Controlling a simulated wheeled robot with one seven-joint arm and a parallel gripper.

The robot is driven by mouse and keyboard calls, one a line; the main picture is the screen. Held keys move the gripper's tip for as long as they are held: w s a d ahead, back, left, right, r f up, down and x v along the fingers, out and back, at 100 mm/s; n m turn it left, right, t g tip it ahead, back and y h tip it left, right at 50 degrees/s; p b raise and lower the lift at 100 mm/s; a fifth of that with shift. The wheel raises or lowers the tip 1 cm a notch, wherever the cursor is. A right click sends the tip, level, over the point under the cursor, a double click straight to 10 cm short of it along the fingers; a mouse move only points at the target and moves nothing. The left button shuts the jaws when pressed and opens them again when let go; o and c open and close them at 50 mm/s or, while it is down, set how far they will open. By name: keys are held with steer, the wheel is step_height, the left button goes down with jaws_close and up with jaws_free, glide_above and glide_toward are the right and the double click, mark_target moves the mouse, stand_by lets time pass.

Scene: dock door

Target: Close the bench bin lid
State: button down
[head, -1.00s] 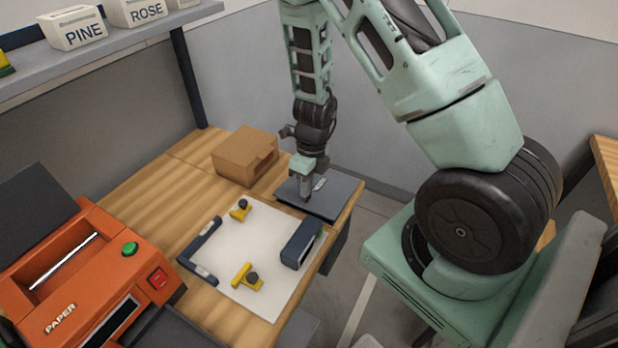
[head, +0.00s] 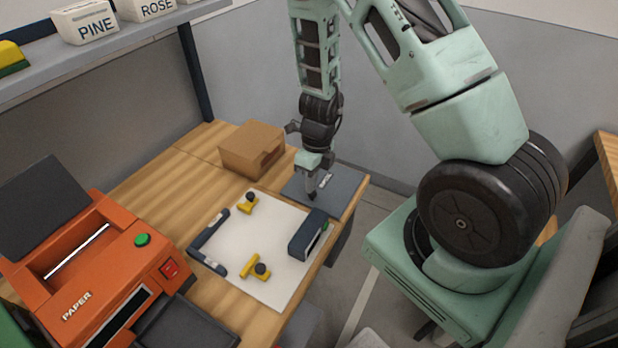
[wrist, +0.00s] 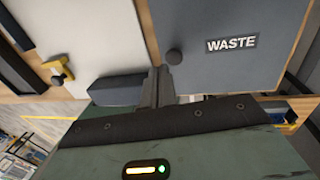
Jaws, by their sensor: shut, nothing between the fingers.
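The bench bin lid (head: 342,190) is a flat grey panel at the right end of the wooden bench. It lies level with the bench top and looks closed.
A white board (head: 258,266) with yellow clamps (head: 257,267) and dark blocks lies left of the lid. A cardboard box (head: 251,147) stands behind it. An orange paper machine (head: 98,262) fills the front left. A shelf (head: 130,50) hangs above.

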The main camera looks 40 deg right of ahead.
step_height(320, 180, up, 11)
steer(key=p, duration=0.1)
steer(key=shift+s+a+r, duration=0.15)
steer(key=shift+a+r, duration=0.05)
steer(key=shift+a, duration=0.1)
steer(key=s+a+r+n+y+b, duration=0.1)
steer(key=s+a+n+b, duration=0.1)
steer(key=a+n, duration=0.6)
steer(key=s+a+r+n+b, duration=0.2)
steer(key=s+a+n, duration=0.1)
steer(key=a+n, duration=0.45)
steer(key=s+a+r+n+h+b, duration=0.1)
steer(key=s+n, duration=0.5)
steer(key=n, duration=0.6)
steer(key=s+a+r+n+h+b, duration=0.1)
steer(key=s+a+n+b, duration=0.2)
steer(key=n, duration=0.9)
steer(key=s+a, duration=0.3)
steer(key=shift+s+a+r+t+b, duration=0.2)
steer(key=shift+r+t+b, duration=0.1)
steer(key=shift+b, duration=0.1)
